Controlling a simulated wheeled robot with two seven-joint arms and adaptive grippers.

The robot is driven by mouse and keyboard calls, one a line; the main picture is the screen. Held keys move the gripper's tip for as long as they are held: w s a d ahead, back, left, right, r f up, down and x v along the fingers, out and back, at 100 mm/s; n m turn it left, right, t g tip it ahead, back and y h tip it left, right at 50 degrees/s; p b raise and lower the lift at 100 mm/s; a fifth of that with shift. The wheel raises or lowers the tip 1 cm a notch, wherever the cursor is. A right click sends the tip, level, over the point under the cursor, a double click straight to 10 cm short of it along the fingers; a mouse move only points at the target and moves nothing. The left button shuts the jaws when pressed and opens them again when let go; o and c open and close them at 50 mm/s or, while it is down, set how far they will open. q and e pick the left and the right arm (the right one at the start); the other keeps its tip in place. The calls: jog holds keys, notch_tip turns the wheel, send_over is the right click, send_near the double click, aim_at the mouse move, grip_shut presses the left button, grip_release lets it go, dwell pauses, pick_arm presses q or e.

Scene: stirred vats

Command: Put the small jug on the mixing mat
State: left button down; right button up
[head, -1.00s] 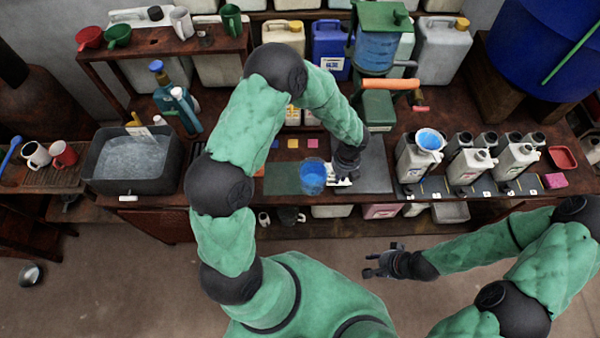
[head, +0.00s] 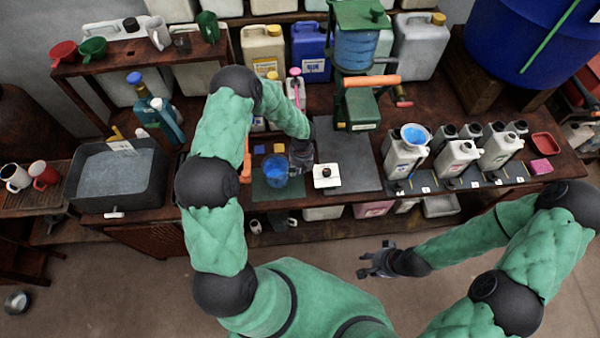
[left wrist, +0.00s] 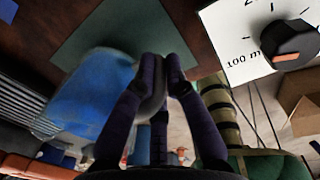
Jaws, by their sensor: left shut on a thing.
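The small jug (head: 274,170) is blue and see-through and shows over the left part of the dark green mixing mat (head: 264,192) in the head view. My left gripper (head: 300,158) is to its right, with its fingers shut on the jug's handle. In the left wrist view the jug (left wrist: 92,92) is left of my fingers (left wrist: 162,65), and the green mat (left wrist: 130,30) lies beyond it. I cannot tell whether the jug's base touches the mat. My right gripper (head: 376,262) is open and empty, over the floor in front of the bench.
A grey basin (head: 118,175) is at the left.

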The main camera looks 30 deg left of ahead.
pick_arm(q)
jog(key=shift+d+f, duration=0.1)
jog(key=shift+f, duration=1.3)
jog(key=shift+f, duration=0.1)
jog(key=c, duration=1.3)
grip_release()
jog(key=shift+b, duration=0.3)
